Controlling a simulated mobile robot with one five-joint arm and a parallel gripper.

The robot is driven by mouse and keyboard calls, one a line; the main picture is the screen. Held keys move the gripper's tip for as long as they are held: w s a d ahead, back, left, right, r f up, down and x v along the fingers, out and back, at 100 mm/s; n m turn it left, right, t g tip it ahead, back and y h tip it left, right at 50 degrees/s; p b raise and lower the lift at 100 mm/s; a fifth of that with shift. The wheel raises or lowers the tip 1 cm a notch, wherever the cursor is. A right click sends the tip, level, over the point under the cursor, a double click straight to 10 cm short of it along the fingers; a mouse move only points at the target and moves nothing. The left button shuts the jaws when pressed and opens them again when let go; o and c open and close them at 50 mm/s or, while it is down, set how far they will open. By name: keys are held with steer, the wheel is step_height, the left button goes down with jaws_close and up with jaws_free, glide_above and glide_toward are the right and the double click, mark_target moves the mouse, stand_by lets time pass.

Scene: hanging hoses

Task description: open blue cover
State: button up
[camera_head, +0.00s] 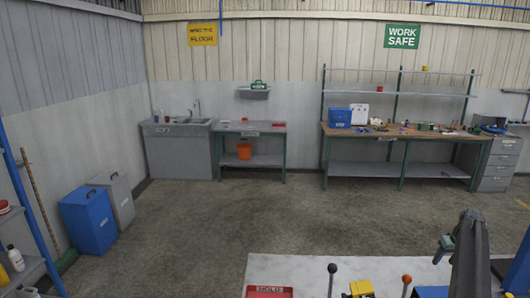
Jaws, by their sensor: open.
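A tall blue bin (89,219) stands on the floor at the left, by the wall. Its blue cover (82,195) lies shut on top and has a dark handle. A smaller blue box (340,118) sits on the wooden workbench at the back; its top looks closed. The picture does not settle which of the two carries the named cover. My gripper (442,250) shows small at the lower right beside my dark arm, open and apart from both blue things. Whether anything is between its fingers is too small to see.
A grey bin (120,204) stands against the blue bin's right side. A light table (300,264) with levers and a red tray (268,292) fills the lower right foreground. A shelf (20,270) stands at lower left. The middle concrete floor (240,220) is clear.

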steer(key=w+p+v, duration=0.2)
steer(key=p+v, duration=0.5)
steer(key=shift+s+r, duration=0.2)
steer(key=shift+r, duration=0.35)
steer(key=shift+d, duration=0.1)
